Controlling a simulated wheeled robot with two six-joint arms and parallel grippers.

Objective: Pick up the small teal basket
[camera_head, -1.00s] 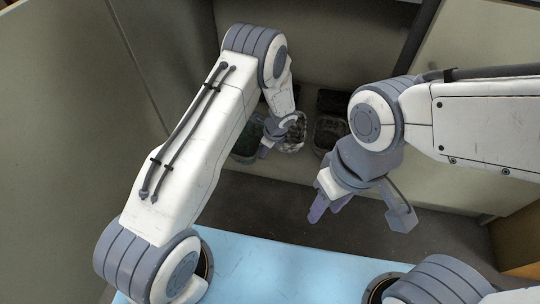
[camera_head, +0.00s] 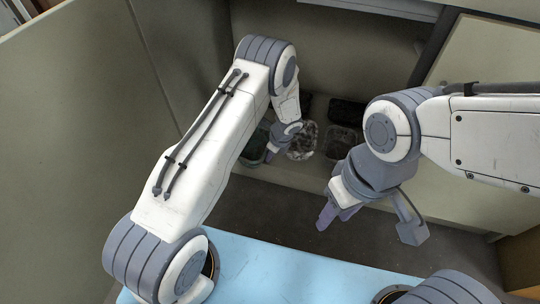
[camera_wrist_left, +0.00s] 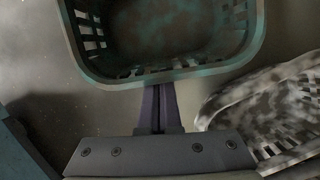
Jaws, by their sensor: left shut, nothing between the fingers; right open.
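The small teal basket (camera_wrist_left: 180,76) fills the upper part of the left wrist view; its slatted walls and near rim show, and the inside is dark and mottled. In the head view the basket (camera_head: 251,154) is partly hidden behind my left arm. My left gripper (camera_head: 270,156) is low at its right side. In the wrist view its fingers (camera_wrist_left: 160,92) are shut together and empty, with tips at the near rim; I cannot tell whether they touch it. My right gripper (camera_head: 370,224) is open and empty, to the right and well away from the basket.
A pale, mottled basket (camera_head: 302,140) stands just right of the teal one, also close in the wrist view (camera_wrist_left: 250,105). A dark basket (camera_head: 338,142) is further right, with a black container (camera_head: 346,112) behind. A light blue surface (camera_head: 280,275) is in front.

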